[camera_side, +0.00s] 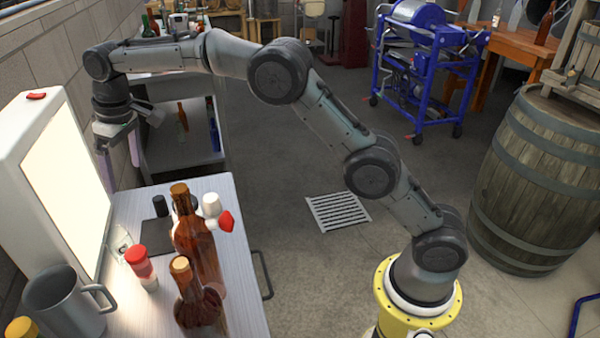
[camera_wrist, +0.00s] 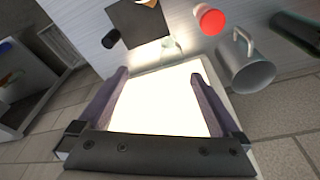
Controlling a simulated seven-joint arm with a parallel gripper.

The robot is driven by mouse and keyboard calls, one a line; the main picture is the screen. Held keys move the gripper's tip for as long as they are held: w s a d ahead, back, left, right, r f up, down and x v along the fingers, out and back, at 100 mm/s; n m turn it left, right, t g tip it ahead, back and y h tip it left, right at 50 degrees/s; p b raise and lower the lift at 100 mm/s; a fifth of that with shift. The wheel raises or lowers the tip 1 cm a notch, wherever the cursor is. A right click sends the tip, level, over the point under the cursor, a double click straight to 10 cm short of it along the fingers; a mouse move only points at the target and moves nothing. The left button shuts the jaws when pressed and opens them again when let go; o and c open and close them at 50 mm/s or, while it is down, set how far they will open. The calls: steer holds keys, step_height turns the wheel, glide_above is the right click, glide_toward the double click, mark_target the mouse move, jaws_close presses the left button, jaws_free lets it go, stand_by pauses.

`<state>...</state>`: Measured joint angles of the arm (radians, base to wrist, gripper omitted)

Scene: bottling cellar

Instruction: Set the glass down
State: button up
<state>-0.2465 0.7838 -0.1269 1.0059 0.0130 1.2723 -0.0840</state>
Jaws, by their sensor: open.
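A small clear glass (camera_side: 121,243) stands on the white bench top (camera_side: 240,290), in front of the light box and beside a red-capped jar. What looks like the same glass shows faintly in the wrist view (camera_wrist: 171,47), beyond my fingertips at the edge of the bright panel. My gripper (camera_side: 121,172) is open and empty, high beside the light box at the far end of the bench. In the wrist view its two fingers (camera_wrist: 158,75) are spread apart with only the lit panel behind them. The glass is apart from the fingers.
The light box (camera_side: 65,165) stands upright along the bench's left side. Near the glass are the red-capped jar (camera_side: 140,266), a grey mug (camera_side: 62,305), brown bottles (camera_side: 196,245) and a dark square (camera_side: 160,205).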

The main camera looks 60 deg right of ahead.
steer(key=s+d+r+m+t, duration=0.1)
steer(key=s+d+r, duration=0.4)
steer(key=s, duration=0.5)
steer(key=s+d+r+m+t, duration=0.1)
steer(key=s+d+r, duration=0.45)
steer(key=s, duration=0.45)
steer(key=s+d+f, duration=0.1)
steer(key=s+f, duration=0.1)
steer(key=s, duration=0.5)
steer(key=s+d+f+m+t, duration=0.1)
steer(key=s+d+f, duration=0.1)
steer(key=s, duration=0.5)
steer(key=s+d+f, duration=0.1)
steer(key=s+f, duration=0.3)
steer(key=s, duration=0.4)
steer(key=shift+d+m+h, duration=0.25)
steer(key=shift+m+h, duration=0.15)
